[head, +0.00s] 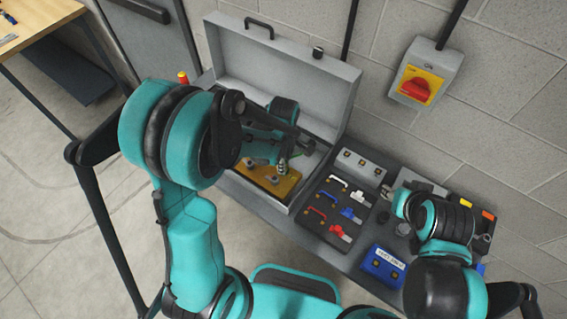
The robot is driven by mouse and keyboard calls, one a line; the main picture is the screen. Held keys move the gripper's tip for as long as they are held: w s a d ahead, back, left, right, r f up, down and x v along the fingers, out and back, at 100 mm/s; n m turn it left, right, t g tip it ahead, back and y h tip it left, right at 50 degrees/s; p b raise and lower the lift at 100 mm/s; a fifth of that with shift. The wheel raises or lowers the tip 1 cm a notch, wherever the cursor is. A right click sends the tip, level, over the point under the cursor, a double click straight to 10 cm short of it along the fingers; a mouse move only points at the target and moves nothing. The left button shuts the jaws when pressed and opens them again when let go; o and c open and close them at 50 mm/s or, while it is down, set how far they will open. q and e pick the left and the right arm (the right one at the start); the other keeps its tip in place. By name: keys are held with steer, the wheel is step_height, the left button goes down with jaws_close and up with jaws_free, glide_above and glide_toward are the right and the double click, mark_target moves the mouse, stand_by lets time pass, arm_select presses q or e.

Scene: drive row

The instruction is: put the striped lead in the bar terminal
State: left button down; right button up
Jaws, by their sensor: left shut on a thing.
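My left gripper (283,166) is inside the open grey case, just above the orange-yellow bar terminal (288,188) on the case floor. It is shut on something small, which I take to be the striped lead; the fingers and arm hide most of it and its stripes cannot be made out. A bit of green shows beside the gripper. Whether the held end touches the bar I cannot tell. Two metal studs stand on the bar. My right gripper (388,192) is over the right part of the bench, small and partly hidden by its arm; its opening is unclear.
The case's raised lid (290,65) stands behind. Right of it a black board (325,225) carries red, white and blue pieces. A blue box (382,265) sits at the front edge. A red switch (416,88) is on the block wall.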

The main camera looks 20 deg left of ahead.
arm_select(q)
steer(key=shift+f+b, duration=0.4)
steer(key=shift+f, duration=0.15)
steer(key=c, duration=1.3)
jaws_free()
steer(key=shift+r, duration=0.15)
step_height(320, 180, up, 12)
steer(key=shift+f, duration=0.1)
steer(key=shift+s+a+m+b, duration=0.15)
steer(key=shift+s+m+b, duration=0.2)
steer(key=shift+m, duration=0.25)
steer(key=s+a+m+t+b, duration=0.1)
steer(key=s+m+t+b, duration=0.1)
steer(key=m, duration=0.3)
steer(key=s+a+f+m+t+b, duration=0.1)
steer(key=s+a+m+t+b, duration=0.1)
steer(key=s+m, duration=0.2)
steer(key=s+a+f+m+t+b, duration=0.1)
steer(key=s+m+t+b, duration=0.1)
steer(key=m, duration=0.5)
steer(key=shift+s+a+f+t, duration=0.15)
steer(key=shift+s+f+t, duration=0.1)
steer(key=shift+s+t, duration=0.45)
